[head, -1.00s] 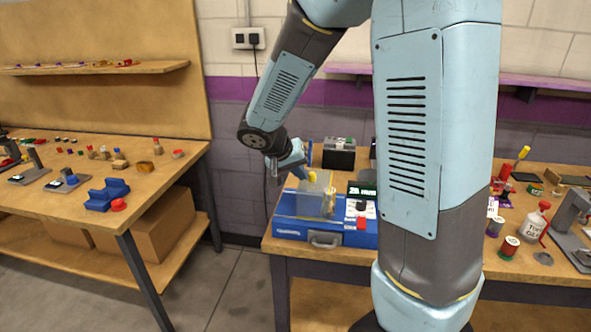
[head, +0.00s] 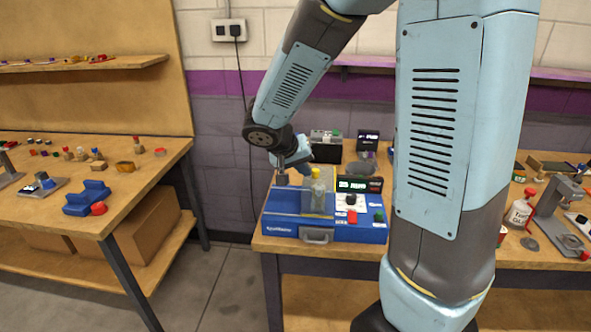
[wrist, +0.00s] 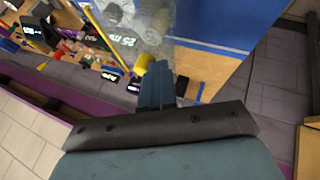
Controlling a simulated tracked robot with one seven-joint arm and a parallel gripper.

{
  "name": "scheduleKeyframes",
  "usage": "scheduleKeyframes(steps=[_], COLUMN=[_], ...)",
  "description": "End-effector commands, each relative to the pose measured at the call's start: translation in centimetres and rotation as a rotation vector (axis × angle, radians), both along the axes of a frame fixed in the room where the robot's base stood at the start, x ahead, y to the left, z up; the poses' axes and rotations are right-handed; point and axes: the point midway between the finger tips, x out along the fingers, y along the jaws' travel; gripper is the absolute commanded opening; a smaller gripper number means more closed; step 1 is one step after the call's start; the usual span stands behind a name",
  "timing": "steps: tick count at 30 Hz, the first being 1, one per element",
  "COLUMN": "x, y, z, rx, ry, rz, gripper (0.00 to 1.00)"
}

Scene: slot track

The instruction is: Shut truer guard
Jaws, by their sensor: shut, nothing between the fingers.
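The truer is a blue machine (head: 283,231) on the right-hand bench, with a small lit display (head: 358,184) and a red button on its right part. Its guard (head: 318,198) is a clear panel standing up from the machine, with a yellow piece (head: 316,173) at its top. The clear guard also shows in the wrist view (wrist: 150,28), with the yellow piece (wrist: 143,63) close to my fingertips. My gripper (head: 305,168) is shut and empty just above and beside the yellow piece. I cannot tell whether they touch.
The right-hand bench carries a black box (head: 326,148) behind the truer, a white bottle (head: 519,208) and a grey press (head: 560,210). The left bench (head: 150,165) holds several small parts and a blue block (head: 86,198). Open floor lies between the benches.

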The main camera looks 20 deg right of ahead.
Motion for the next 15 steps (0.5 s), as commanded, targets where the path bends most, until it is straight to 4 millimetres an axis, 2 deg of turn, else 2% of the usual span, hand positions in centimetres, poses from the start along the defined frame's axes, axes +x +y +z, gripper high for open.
scheduleKeyframes(steps=[8,15], x=[0.6,-0.7], y=[3.6,5.7], z=[-0.2,3.4], rx=[0.001,0.005], ry=[0.002,-0.005], rz=[0.002,-0.002], gripper=[0.0,0.0])
